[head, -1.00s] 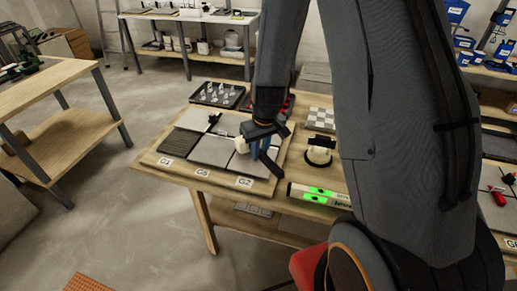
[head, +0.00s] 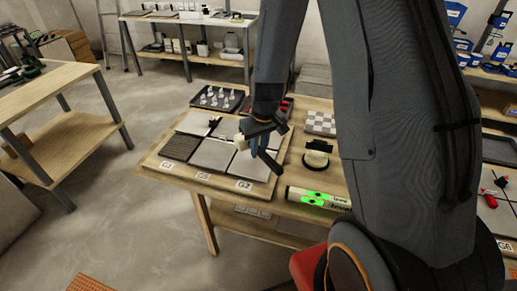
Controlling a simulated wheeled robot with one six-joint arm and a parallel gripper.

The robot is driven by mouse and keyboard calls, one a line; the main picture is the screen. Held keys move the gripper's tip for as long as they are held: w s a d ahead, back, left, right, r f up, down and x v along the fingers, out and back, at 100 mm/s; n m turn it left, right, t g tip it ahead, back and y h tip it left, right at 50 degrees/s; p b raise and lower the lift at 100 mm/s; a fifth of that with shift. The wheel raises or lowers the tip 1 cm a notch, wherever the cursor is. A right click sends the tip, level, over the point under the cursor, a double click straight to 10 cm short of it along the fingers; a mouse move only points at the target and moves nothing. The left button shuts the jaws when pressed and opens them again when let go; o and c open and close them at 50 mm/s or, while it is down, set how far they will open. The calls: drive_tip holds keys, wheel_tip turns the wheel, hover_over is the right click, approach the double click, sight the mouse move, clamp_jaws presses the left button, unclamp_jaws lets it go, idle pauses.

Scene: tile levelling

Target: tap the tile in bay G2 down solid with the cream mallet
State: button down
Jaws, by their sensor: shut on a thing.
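The G2 tile (head: 247,167) is a plain grey square at the front right of the tile board, behind the G2 label (head: 244,185). My gripper (head: 262,140) is shut on the cream mallet (head: 240,138), tilted above the back of that tile. The mallet's cream head shows left of the jaws, and a dark handle seems to slant down to the right. The head looks apart from the tile, though the gap is hard to judge. My gripper and the mallet cover part of the tile's back edge.
A spirit level (head: 318,197) with green lights and a black suction cup (head: 317,157) are to the right. A tray of pale pieces (head: 217,98) stands behind.

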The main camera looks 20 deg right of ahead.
wheel_tip(320, 180, down, 5)
drive_tip(key=b, duration=0.3)
drive_tip(key=shift+r, duration=0.2)
wheel_tip(320, 180, up, 5)
drive_tip(key=p, duration=0.4)
drive_tip(key=shift+r, duration=0.1)
